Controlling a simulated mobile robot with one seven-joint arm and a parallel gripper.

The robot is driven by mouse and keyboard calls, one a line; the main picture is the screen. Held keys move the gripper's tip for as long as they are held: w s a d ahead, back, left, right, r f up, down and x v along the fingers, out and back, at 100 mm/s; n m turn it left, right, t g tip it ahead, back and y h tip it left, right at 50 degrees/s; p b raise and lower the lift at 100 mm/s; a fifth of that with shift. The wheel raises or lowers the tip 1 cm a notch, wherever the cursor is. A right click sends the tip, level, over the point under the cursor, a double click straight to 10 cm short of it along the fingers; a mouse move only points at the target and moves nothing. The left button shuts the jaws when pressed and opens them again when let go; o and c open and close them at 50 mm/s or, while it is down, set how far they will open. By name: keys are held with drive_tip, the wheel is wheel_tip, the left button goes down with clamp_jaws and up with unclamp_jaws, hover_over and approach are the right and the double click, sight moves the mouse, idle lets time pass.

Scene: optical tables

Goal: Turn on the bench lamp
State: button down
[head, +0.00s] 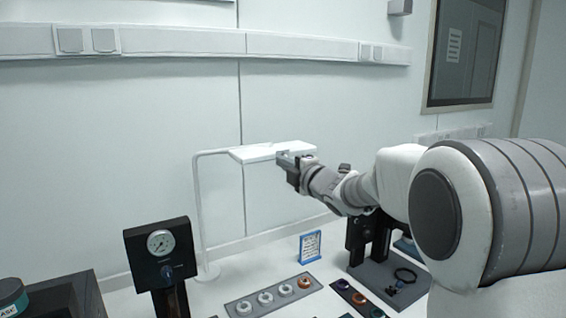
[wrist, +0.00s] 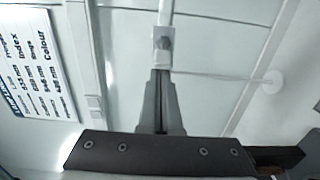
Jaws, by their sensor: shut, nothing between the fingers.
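The bench lamp (head: 198,215) stands at the back of the table in the head view, with a thin white post and a flat white head (head: 262,151) reaching right. I cannot tell if it is lit. My gripper (head: 282,158) is at the right part of the lamp head, level with it; contact cannot be told. In the wrist view my gripper (wrist: 163,78) is shut and empty, its grey fingers together.
A black gauge box (head: 160,255) stands left of the lamp. A tray of rings (head: 250,303) and a blue-framed sign (head: 310,246) are on the table below my gripper. A dark stand (head: 362,235) is under my arm. The wall is close behind.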

drive_tip(key=shift+d+n+y, duration=0.3)
drive_tip(key=shift+y, duration=0.1)
drive_tip(key=d+n+g+y, duration=0.1)
drive_tip(key=d+n+g+y+p, duration=0.1)
drive_tip(key=shift+w+d+f+g+y+p, duration=0.1)
drive_tip(key=shift+w+d+g+y+p, duration=0.05)
drive_tip(key=shift+w+g+y+p, duration=0.2)
idle(0.4)
